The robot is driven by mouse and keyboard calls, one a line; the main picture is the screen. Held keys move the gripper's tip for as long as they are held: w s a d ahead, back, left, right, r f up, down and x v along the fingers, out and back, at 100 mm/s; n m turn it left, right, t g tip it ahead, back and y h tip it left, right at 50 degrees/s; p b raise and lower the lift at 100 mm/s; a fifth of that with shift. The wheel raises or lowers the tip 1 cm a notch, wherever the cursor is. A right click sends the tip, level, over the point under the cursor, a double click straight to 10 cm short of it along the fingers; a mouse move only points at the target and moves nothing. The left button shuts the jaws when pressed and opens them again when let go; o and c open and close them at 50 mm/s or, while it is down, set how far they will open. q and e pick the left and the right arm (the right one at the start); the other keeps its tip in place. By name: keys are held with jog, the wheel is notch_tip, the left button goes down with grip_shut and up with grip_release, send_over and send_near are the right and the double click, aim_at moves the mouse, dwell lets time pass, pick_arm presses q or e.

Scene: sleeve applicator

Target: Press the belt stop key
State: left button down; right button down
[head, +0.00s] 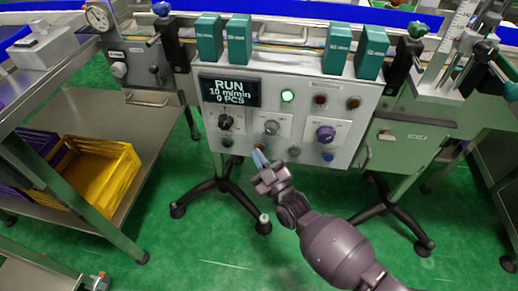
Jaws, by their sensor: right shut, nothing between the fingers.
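The grey control panel (357,117) stands ahead at the front of the machine. Its display (231,93) reads RUN, 10 m/min, 0 PCS, and a green lamp (288,96) is lit. Along its lower edge is a row of small keys, among them a dark one (294,152) and a blue one (328,156). I cannot read which is the belt stop key. My right gripper (261,158) is shut and empty, its fingertips at the panel's lower edge, between the left and dark keys. It covers part of this row; contact is unclear. My left gripper is out of view.
Above the keys are a dark knob (226,122), a grey knob (271,127) and a purple knob (325,133). Teal sensor boxes (239,40) stand above the panel. A cart at left carries a yellow crate (103,172).

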dwell(0.6)
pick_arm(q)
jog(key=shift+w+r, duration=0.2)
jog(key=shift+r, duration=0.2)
pick_arm(e)
jog(key=shift+s+a, duration=0.1)
jog(key=shift+s, duration=0.65)
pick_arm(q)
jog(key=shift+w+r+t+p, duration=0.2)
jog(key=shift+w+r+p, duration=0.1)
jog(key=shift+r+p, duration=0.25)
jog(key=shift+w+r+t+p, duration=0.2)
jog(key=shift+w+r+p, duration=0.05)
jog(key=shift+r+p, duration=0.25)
pick_arm(e)
jog(key=s, duration=0.3)
jog(key=s+a, duration=0.1)
jog(key=s, duration=0.1)
jog(key=shift+d, duration=0.1)
